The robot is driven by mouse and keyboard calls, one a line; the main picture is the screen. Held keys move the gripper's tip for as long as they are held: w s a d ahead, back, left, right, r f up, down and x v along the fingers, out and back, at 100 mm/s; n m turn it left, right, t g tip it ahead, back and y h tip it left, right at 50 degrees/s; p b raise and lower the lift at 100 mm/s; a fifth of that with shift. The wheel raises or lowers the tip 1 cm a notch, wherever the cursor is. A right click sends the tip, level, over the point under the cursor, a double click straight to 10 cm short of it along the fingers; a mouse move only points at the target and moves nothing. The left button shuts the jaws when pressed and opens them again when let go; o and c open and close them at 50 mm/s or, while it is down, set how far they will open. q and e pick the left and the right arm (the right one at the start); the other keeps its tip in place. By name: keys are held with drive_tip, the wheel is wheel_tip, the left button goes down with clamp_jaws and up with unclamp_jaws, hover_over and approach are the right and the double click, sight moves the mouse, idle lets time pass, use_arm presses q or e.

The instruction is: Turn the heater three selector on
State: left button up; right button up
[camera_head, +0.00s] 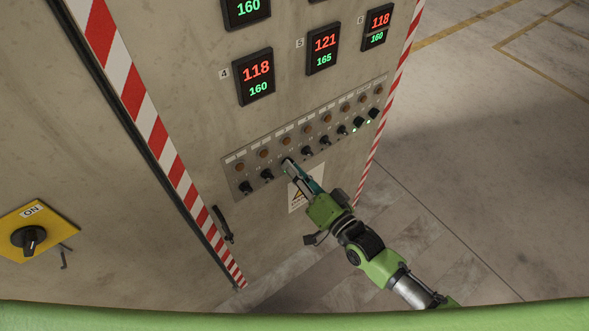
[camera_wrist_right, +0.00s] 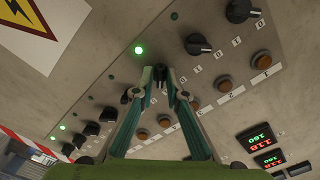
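The heater three selector is the third black knob from the left in the panel's lower row. My right gripper (camera_head: 288,164) is at it in the head view and covers most of it. In the right wrist view the fingers of my right gripper (camera_wrist_right: 160,76) come together around this knob, with only a narrow dark gap at the tips. The knob's exact angle is hidden by the fingertips. A green lamp (camera_wrist_right: 139,50) beside it is lit; in the head view the arm hides that lamp. My left gripper is not in view.
The selector panel (camera_head: 232,170) has other black knobs on both sides, close by, with orange lamps above. Two green lamps at its right end are lit. Temperature displays (camera_head: 255,76) sit higher. A yellow plate (camera_head: 45,215) with a switch marked ON is at left.

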drive_tip(key=shift+o, duration=0.3)
drive_tip(key=v, duration=1.2)
drive_tip(key=d+f+n+g+h, duration=0.15)
drive_tip(key=d+f+h, duration=0.35)
drive_tip(key=f, duration=0.9)
drive_tip(key=s+d+f+g+h, duration=0.1)
drive_tip(key=s+d+f+g, duration=0.15)
drive_tip(key=f, duration=0.45)
drive_tip(key=s+d+f+n+g+h, duration=0.1)
drive_tip(key=s+d+f, duration=0.3)
drive_tip(key=f, duration=0.3)
drive_tip(key=s+d+f+g+h, duration=0.1)
drive_tip(key=s+d+f+g, duration=0.15)
drive_tip(key=f, duration=0.45)
drive_tip(key=s+f+g+h, duration=0.1)
drive_tip(key=s+f, duration=0.3)
drive_tip(key=s, duration=0.4)
drive_tip(key=s+d+f+n+g, duration=0.1)
drive_tip(key=s+f+g, duration=0.2)
drive_tip(key=s, duration=0.6)
drive_tip(key=s+d+f+n+g+h, duration=0.1)
drive_tip(key=s+f+g, duration=0.1)
drive_tip(key=s+f, duration=0.4)
drive_tip(key=s, duration=0.3)
drive_tip(key=shift+h, duration=0.3)
